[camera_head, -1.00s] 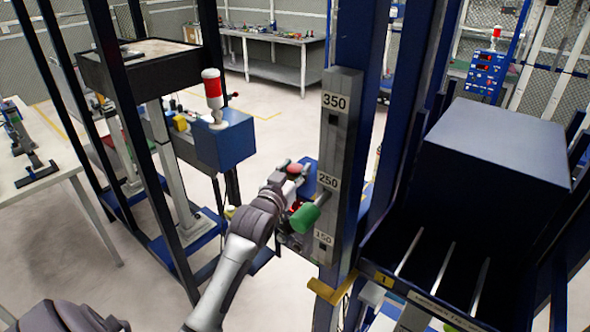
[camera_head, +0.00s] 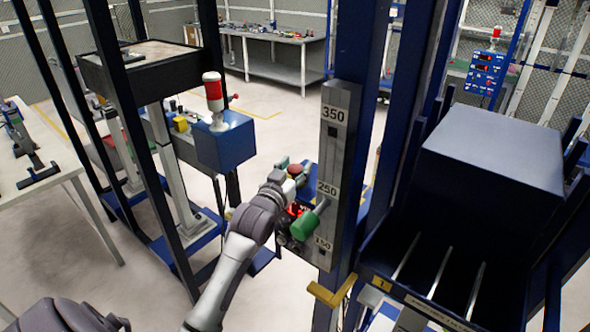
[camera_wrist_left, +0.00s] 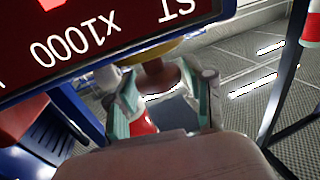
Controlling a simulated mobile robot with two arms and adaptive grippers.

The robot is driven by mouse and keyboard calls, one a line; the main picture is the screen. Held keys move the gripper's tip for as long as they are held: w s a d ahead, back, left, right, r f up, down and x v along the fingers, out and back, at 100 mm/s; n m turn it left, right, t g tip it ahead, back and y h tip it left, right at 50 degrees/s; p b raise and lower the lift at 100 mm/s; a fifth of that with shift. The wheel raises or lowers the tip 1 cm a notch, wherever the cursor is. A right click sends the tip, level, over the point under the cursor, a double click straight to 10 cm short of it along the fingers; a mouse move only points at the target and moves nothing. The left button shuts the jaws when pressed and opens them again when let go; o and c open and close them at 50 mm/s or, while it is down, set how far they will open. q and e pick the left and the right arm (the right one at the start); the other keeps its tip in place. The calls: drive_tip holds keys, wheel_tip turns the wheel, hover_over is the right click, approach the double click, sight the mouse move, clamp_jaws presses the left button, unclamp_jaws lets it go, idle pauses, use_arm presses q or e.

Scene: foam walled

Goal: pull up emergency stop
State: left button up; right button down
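The emergency stop is a dull red mushroom button on a yellow base; it shows in the left wrist view (camera_wrist_left: 158,76), between the fingertips. In the head view the red button (camera_head: 295,171) is small and partly hidden by the gripper. My left gripper (camera_head: 292,175) is at the button, beside the blue column. In the wrist view its two greenish fingers (camera_wrist_left: 165,95) stand apart, one on each side of the button. I cannot tell whether either finger touches it. My right gripper is not in view.
A dark red display panel (camera_wrist_left: 95,35) with white lettering is very close in the wrist view. A green knob (camera_head: 305,227) sticks out just below the gripper, on the scaled column (camera_head: 335,150). A blue box with a red-topped lamp (camera_head: 214,95) stands to the left.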

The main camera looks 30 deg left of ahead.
use_arm(q)
drive_tip(key=shift+o, duration=0.8)
drive_tip(key=shift+f, duration=0.1)
drive_tip(key=shift+s+f, duration=0.1)
drive_tip(key=shift+s, duration=0.05)
drive_tip(key=s+d, duration=0.2)
drive_tip(key=s, duration=0.9)
drive_tip(key=shift+s, duration=0.25)
drive_tip(key=shift+d, duration=0.15)
